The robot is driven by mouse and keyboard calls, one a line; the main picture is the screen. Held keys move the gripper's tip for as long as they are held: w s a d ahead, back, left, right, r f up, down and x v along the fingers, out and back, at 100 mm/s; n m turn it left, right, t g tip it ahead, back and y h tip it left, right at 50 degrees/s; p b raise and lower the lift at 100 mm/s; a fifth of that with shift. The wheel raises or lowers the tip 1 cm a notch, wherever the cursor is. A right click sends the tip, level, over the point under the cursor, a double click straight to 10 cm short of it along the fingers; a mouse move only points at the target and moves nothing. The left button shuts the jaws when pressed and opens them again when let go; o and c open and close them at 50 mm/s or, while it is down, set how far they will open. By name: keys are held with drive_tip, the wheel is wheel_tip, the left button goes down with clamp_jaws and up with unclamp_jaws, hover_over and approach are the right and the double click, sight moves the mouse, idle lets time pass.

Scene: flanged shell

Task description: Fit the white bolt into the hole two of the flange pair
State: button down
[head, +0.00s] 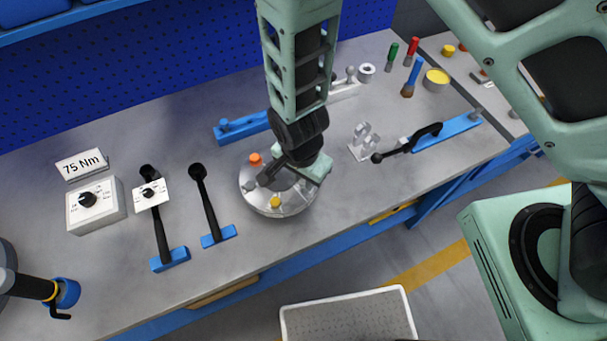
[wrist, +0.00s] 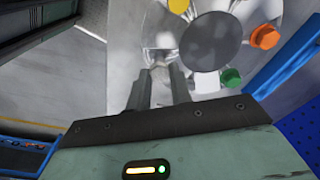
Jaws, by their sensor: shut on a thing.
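The flange pair (head: 292,207) is a round pale metal part on the bench, partly hidden under my arm. It carries an orange bolt (head: 255,159) and a yellow bolt (head: 276,202). The wrist view shows the yellow bolt (wrist: 178,5), the orange bolt (wrist: 264,37) and a green bolt (wrist: 231,78) around a grey centre disc (wrist: 212,42). My gripper (wrist: 160,72) is over the flange's edge, shut on the white bolt (wrist: 158,56), which is pale and hard to make out between the fingertips. I cannot tell whether the bolt is in hole two.
Two black-handled levers on blue bases (head: 219,237) stand left of the flange, with a dial box (head: 95,205) beyond. A clear bracket (head: 364,142) and a black-handled tool (head: 410,143) lie to the right. A pale bin (head: 350,316) is below the bench's front edge.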

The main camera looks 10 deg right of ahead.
sight(303, 183)
drive_tip(key=shift+f+b, duration=1.2)
drive_tip(key=shift+f, duration=0.65)
drive_tip(key=c, duration=1.2)
unclamp_jaws()
drive_tip(key=shift+o, duration=0.2)
wheel_tip(303, 183, up, 17)
drive_tip(key=b, duration=0.1)
drive_tip(key=shift+s+a+r, duration=0.2)
drive_tip(key=shift+s+a, duration=0.2)
drive_tip(key=s+d+r+n+y+b, duration=0.1)
drive_tip(key=s+d+r+n+b, duration=0.2)
drive_tip(key=n, duration=1.3)
drive_tip(key=s+d+b, duration=0.3)
drive_tip(key=s+d, duration=0.3)
drive_tip(key=s, duration=0.1)
drive_tip(key=shift+s+n+g, duration=0.15)
drive_tip(key=shift+n+g, duration=0.15)
